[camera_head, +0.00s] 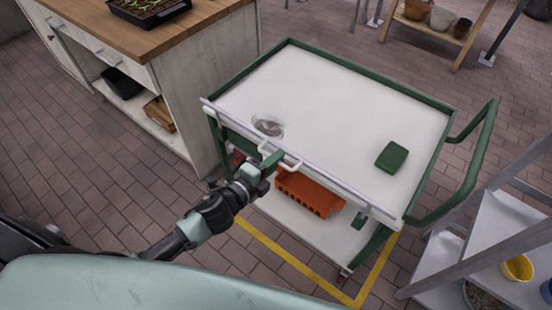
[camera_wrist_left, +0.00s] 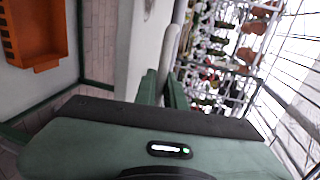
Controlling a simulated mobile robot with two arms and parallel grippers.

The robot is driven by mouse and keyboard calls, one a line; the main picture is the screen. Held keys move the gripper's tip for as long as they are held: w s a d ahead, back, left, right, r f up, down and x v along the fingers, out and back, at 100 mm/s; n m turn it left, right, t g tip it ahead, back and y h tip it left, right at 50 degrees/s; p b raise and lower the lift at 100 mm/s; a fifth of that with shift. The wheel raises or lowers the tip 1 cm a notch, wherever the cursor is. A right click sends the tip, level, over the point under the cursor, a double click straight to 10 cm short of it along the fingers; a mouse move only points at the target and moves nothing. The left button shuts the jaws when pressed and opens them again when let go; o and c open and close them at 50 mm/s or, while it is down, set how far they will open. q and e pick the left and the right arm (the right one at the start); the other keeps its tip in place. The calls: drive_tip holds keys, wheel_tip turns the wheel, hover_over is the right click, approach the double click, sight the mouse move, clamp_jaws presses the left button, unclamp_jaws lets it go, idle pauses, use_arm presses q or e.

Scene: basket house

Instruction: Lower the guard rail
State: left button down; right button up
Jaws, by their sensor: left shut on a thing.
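The guard rail (camera_head: 340,186) is a pale grey bar along the near edge of the green cart (camera_head: 372,76). It sits at about the height of the cart's white top. A small white handle (camera_head: 292,166) sticks out from its middle. My left gripper (camera_head: 272,160) is shut on the left part of this handle. In the left wrist view the white handle (camera_wrist_left: 171,45) runs between the two green fingers (camera_wrist_left: 163,88). The part between the fingertips is mostly hidden. My right gripper is in neither view.
A glass-like dish (camera_head: 267,126) and a green box (camera_head: 392,157) lie on the cart top. An orange crate (camera_head: 308,194) is on the lower shelf. A wooden-topped workbench (camera_head: 200,75) stands left, and a grey stepped rack (camera_head: 480,235) right.

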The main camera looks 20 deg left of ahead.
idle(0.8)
use_arm(q)
wheel_tip(320, 180, down, 8)
drive_tip(key=b, duration=0.6)
drive_tip(key=shift+s, duration=0.1)
drive_tip(key=c, duration=1.5)
unclamp_jaws()
drive_tip(key=shift+f, duration=0.1)
drive_tip(key=v, duration=0.7)
drive_tip(key=shift+s+a+b, duration=0.15)
drive_tip(key=shift+s+b, duration=0.2)
